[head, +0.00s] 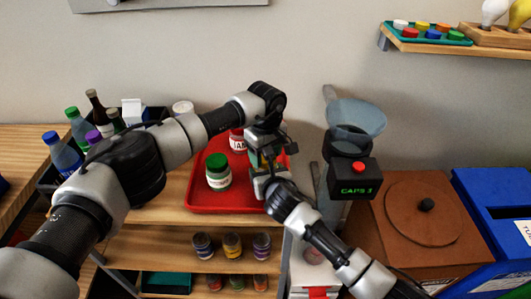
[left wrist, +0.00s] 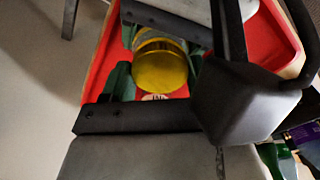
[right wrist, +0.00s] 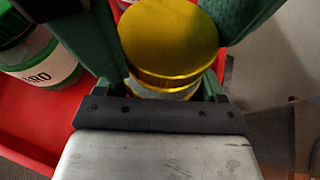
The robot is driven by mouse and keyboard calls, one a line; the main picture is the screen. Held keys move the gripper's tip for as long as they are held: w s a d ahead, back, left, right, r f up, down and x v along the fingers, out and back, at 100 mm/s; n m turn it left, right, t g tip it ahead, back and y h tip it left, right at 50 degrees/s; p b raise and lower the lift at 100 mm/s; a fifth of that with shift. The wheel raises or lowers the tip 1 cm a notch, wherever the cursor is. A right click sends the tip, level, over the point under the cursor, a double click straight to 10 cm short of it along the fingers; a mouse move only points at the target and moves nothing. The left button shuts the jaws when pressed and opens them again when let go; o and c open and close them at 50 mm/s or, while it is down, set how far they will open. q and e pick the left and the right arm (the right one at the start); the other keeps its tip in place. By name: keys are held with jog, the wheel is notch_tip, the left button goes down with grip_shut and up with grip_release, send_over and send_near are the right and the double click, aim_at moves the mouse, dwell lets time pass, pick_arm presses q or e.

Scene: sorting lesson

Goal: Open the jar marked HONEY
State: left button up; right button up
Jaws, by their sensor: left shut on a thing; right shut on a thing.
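A jar with a yellow-gold lid stands between my grippers at the right of the red tray (head: 197,203). Its lid shows in the left wrist view (left wrist: 160,70) and in the right wrist view (right wrist: 168,40), over a narrow band of glass. Its label cannot be read. My left gripper (head: 258,146) reaches down from above and is shut on the jar. My right gripper (head: 258,172) comes in from the front right and is shut on it too. The fingers hide much of the jar; which part each grips is unclear.
A green-lidded jar (head: 218,174) and a jar labelled JAM (head: 238,144) stand on the tray. Bottles (head: 62,152) are at left, small jars (head: 232,246) on the shelf below. A funnel over a black "CAPS 3" box (head: 354,180) and a brown bin (head: 420,245) are at right.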

pick_arm(q)
jog(key=o, duration=1)
notch_tip(320, 180, up, 4)
jog(key=shift+r, duration=0.2)
jog(key=shift+c, duration=0.2)
notch_tip(320, 180, up, 2)
jog(key=shift+r+m, duration=0.25)
jog(key=shift+m, duration=0.75)
jog(key=shift+r+m, duration=0.3)
jog(key=shift+m, duration=0.1)
notch_tip(320, 180, down, 8)
jog(key=shift+r, duration=0.2)
